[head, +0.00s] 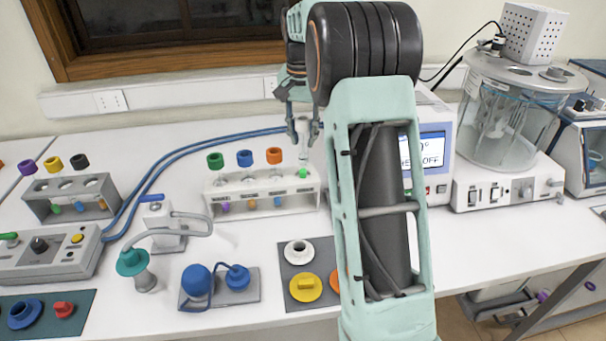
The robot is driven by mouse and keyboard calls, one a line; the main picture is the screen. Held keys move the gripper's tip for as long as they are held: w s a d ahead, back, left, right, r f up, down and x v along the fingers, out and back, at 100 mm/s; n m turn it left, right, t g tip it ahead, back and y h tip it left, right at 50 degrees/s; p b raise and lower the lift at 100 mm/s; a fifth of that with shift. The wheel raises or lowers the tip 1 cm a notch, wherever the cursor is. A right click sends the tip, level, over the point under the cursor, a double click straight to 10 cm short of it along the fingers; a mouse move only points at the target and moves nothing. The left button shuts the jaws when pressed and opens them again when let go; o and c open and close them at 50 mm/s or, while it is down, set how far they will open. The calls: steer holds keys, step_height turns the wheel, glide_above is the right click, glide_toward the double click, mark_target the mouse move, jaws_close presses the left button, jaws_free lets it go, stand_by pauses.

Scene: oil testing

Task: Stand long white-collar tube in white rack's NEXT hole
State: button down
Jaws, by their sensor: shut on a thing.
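The white rack (262,202) stands near the middle of the table. Tubes with green (215,160), blue (245,158) and orange (274,155) collars stand upright in it. My gripper (303,133) is above the rack's right end, shut on a pale, clear tube (304,150) that hangs about upright. A green tip shows below the tube, in front of or at the rack's top right. I cannot tell whether it is inside the hole or just above it. The white collar is mostly hidden between the fingers.
A grey rack (38,205) with purple, yellow and black collared tubes stands at left. Blue hoses (170,160) run behind the white rack. A device with a screen (433,150) stands close at right, partly behind my arm. A grey mat (290,270) with round parts lies in front.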

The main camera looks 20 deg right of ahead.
mark_target(301, 121)
steer(key=shift+f+b, duration=0.8)
steer(key=shift+f, duration=1.1)
steer(key=shift+f+b, duration=1.05)
steer(key=shift+f, duration=0.8)
steer(key=shift+f+b, duration=0.4)
steer(key=shift+f, duration=0.3)
steer(key=c, duration=1.4)
jaws_free()
steer(key=shift+c, duration=0.2)
steer(key=shift+r, duration=0.15)
steer(key=r, duration=0.7)
steer(key=s+r, duration=0.1)
steer(key=r, duration=0.3)
steer(key=shift+a+r, duration=0.35)
steer(key=shift+a, duration=0.05)
